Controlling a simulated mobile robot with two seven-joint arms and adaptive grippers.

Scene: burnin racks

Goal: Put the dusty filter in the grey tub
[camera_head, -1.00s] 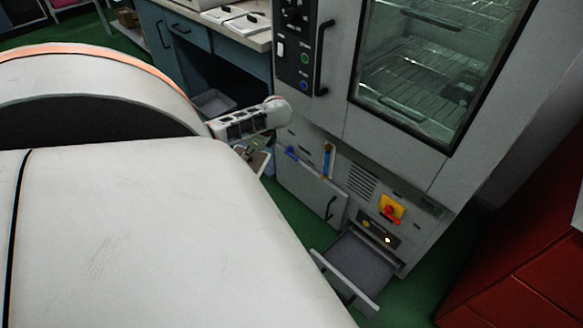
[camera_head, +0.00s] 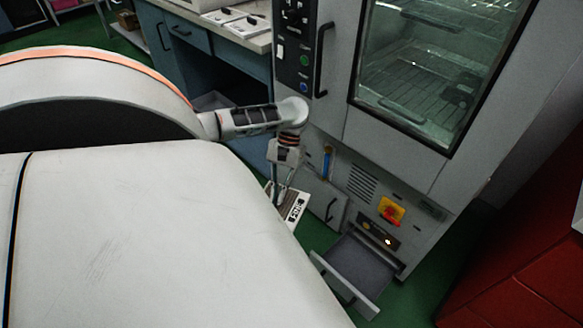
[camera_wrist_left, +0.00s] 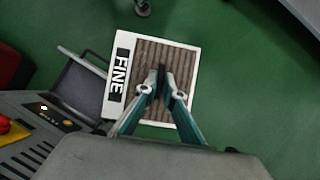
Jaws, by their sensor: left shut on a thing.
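My left gripper (camera_head: 278,186) is shut on the filter (camera_head: 297,207), holding it in front of the cabinet's lower part. In the left wrist view the gripper (camera_wrist_left: 163,84) pinches the brown-grey pleats of the filter (camera_wrist_left: 180,50). The filter has a white frame and a black label reading FINE. Green floor shows around it below. A grey tub (camera_head: 211,101) shows partly in the dark space under the bench, behind my left arm; much of it is hidden. My right gripper is not in view.
A tall grey cabinet (camera_head: 440,175) with a glass door stands to the right. Its low drawer (camera_head: 355,262) is pulled out and looks empty; it also shows in the left wrist view (camera_wrist_left: 80,85). A red cabinet (camera_head: 520,260) stands at the far right. My own white body covers the lower left.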

